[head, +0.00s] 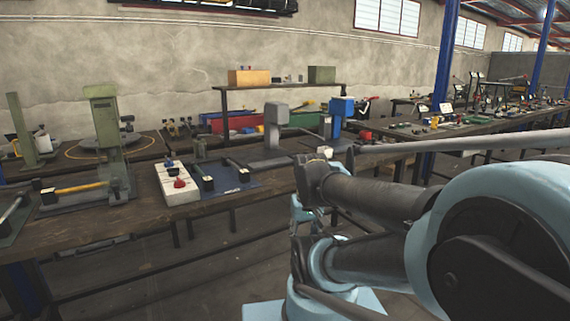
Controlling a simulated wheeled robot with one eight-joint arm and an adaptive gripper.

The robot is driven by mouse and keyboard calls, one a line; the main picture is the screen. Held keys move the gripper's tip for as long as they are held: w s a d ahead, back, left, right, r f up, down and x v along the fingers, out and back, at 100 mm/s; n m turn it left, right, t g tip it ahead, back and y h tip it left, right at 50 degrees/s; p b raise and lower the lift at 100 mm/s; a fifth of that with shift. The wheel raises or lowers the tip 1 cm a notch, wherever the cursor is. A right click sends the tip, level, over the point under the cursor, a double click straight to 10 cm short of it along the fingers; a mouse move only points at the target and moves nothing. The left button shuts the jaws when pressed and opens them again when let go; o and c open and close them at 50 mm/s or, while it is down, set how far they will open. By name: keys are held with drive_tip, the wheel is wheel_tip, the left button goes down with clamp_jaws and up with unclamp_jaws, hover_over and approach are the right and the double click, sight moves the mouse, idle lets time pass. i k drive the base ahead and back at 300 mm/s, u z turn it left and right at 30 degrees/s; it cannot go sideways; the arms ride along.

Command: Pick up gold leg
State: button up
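I cannot pick out a gold leg for certain. A yellow-gold bar (81,188) lies at the foot of the green press (104,130) on the near bench at left, but I cannot tell if it is the leg. My light-blue and dark-grey arm fills the right foreground, well right of that bar. My gripper's fingers cannot be made out in this view. My arm hides part of the bench and floor behind it.
The wooden bench (150,222) also holds a white control box (176,183) with a red knob, a blue mat (238,187), and grey (276,128) and blue (341,118) presses. A shelf with yellow (248,77) and green (321,74) boxes stands behind. Floor shows in front.

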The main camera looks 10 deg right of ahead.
sight(49, 197)
drive_tip(key=u, duration=2)
drive_tip(key=k, duration=1)
drive_tip(key=u, duration=0.1)
drive_tip(key=i, duration=1.85)
drive_tip(key=u, duration=0.3)
